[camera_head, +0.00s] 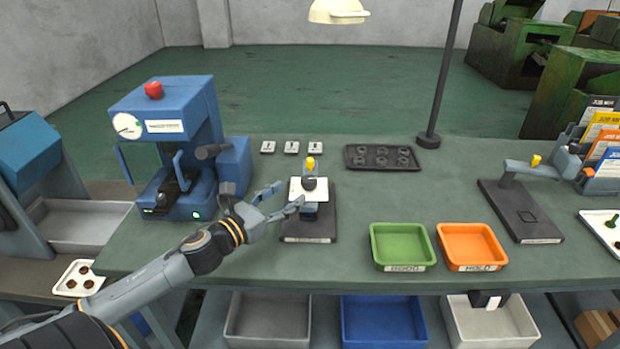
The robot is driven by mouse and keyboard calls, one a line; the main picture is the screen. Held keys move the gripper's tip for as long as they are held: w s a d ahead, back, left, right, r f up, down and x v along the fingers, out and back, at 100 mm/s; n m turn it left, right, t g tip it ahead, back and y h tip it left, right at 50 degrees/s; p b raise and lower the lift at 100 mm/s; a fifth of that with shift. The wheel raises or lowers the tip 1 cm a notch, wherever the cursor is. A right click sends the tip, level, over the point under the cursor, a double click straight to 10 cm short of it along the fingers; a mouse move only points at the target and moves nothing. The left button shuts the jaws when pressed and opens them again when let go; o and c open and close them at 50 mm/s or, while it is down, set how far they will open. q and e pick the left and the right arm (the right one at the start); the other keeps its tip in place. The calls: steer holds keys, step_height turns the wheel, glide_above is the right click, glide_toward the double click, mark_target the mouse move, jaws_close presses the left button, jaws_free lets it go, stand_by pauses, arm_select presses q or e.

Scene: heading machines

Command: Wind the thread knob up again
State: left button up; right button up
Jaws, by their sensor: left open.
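A small gauge stand on a dark base plate (308,239) stands at the middle of the green bench. It has a white plate (294,190), a dark round part (310,183) on that plate and a yellow-topped knob (310,163) above. I take the yellow-topped part for the thread knob, but cannot be sure. My left gripper (288,195) is open and empty, its fingers pointing at the stand from its left side. The near fingertip overlaps the white plate's left edge in the picture; I cannot tell if it touches. My right gripper is not in view.
A blue machine (180,110) with a red button stands at left. Behind the stand lie small white tags and a dark tray (382,157). Green (402,226) and orange (470,227) trays stand to its right, then another dark-based gauge (522,212). A lamp pole (438,85) rises behind.

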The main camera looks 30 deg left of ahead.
mark_target(303, 183)
arm_select(q)
steer(key=w, duration=0.4)
steer(key=shift+d+r+p, duration=0.2)
steer(key=shift+p, duration=0.2)
steer(key=w, duration=0.3)
steer(key=shift+w+d+f+p, duration=0.1)
steer(key=shift+d+f+p, duration=0.05)
steer(key=shift+d+p, duration=0.15)
steer(key=shift+w, duration=0.55)
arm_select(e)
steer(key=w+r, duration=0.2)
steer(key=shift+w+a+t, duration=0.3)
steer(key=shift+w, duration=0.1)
arm_select(q)
steer(key=c, duration=1.2)
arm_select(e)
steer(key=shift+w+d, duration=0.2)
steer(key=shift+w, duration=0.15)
